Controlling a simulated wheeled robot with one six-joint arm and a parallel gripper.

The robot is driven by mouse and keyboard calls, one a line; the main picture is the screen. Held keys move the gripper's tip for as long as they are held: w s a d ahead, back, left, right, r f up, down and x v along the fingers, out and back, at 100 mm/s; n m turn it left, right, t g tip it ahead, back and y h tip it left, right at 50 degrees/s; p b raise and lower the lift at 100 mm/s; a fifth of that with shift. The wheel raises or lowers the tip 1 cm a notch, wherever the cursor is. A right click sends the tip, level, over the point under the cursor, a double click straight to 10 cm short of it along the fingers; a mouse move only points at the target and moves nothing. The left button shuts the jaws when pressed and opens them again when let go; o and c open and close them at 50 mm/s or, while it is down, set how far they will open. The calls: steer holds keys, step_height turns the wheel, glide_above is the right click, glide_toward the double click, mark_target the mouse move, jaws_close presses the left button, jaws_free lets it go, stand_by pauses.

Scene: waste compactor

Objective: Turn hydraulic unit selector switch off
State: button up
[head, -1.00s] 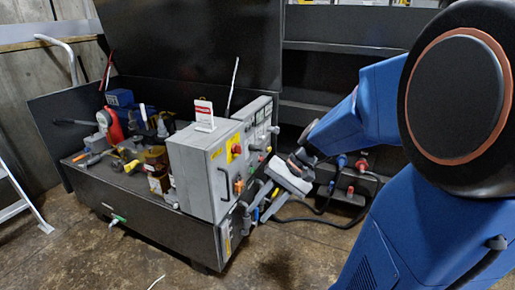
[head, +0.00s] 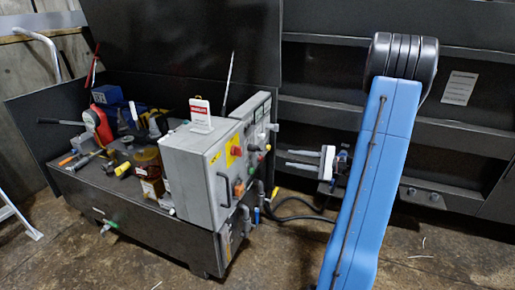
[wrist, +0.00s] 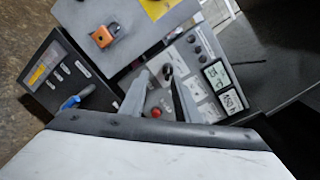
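The grey control panel (head: 258,125) stands behind the larger grey cabinet in the head view, with small knobs and buttons on its face. In the wrist view a dark selector-like knob (wrist: 167,71) shows on the panel, near my fingertips; its label and setting are too small to read. A red button (wrist: 156,113) shows lower, between the fingers. My gripper (head: 289,159) is to the right of the panel, apart from it, with its fingers pointing left toward it. In the wrist view my gripper (wrist: 158,78) is open and empty.
The grey cabinet (head: 200,175) with a handle juts out in front of the panel. In the wrist view, digital displays (wrist: 230,100) sit right of the knob and an orange switch (wrist: 107,34) upper left. Cables hang below my gripper. Tools lie on the bench top at left.

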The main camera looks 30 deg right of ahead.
mark_target(262, 149)
steer(key=shift+m+t+h, duration=0.3)
steer(key=shift+m+t, duration=0.2)
steer(key=shift+t, duration=0.1)
steer(key=x, duration=0.5)
steer(key=w+d+x, duration=0.1)
steer(key=x, duration=0.4)
steer(key=d+x, duration=0.1)
steer(key=x, duration=0.5)
steer(key=shift+w+f, duration=0.3)
steer(key=shift+w, duration=0.05)
steer(key=c, duration=0.7)
